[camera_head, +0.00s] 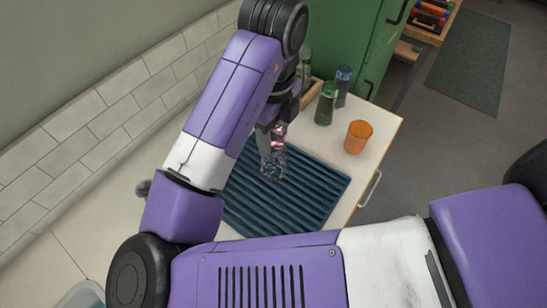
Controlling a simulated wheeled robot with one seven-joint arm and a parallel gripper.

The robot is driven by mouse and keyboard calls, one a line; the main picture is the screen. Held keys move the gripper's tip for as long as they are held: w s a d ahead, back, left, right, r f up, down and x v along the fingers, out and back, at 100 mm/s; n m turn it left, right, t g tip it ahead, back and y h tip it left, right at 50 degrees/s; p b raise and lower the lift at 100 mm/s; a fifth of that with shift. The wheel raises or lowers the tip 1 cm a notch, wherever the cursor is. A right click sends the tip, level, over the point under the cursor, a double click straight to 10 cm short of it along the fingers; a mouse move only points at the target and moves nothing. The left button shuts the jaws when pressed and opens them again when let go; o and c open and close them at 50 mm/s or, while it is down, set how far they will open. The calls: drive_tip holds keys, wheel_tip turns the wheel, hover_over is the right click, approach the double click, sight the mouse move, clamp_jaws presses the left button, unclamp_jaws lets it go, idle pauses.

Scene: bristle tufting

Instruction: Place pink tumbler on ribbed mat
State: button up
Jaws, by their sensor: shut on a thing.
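The pink tumbler (273,165) looks like a small see-through glass with a pinkish tint. It is at the lower end of my gripper (270,143), over the far part of the ribbed mat. My gripper points down and is shut on the tumbler. The ribbed mat (305,204) is dark blue-green with raised ribs and lies flat on the counter. My arm hides its left part. I cannot tell whether the tumbler's base touches the mat.
An orange cup (358,137) stands on the counter right of the mat. A dark green jar (326,103) and a blue-topped jar (343,86) stand behind it. A tiled wall (110,115) runs along the left. The counter's edge (385,150) is at right.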

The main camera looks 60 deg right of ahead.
wheel_tip(320, 180, down, 9)
drive_tip(key=o, duration=1.5)
drive_tip(key=shift+r, duration=0.1)
wheel_tip(320, 180, up, 12)
drive_tip(key=shift+s+r, duration=0.1)
drive_tip(key=shift+r, duration=0.05)
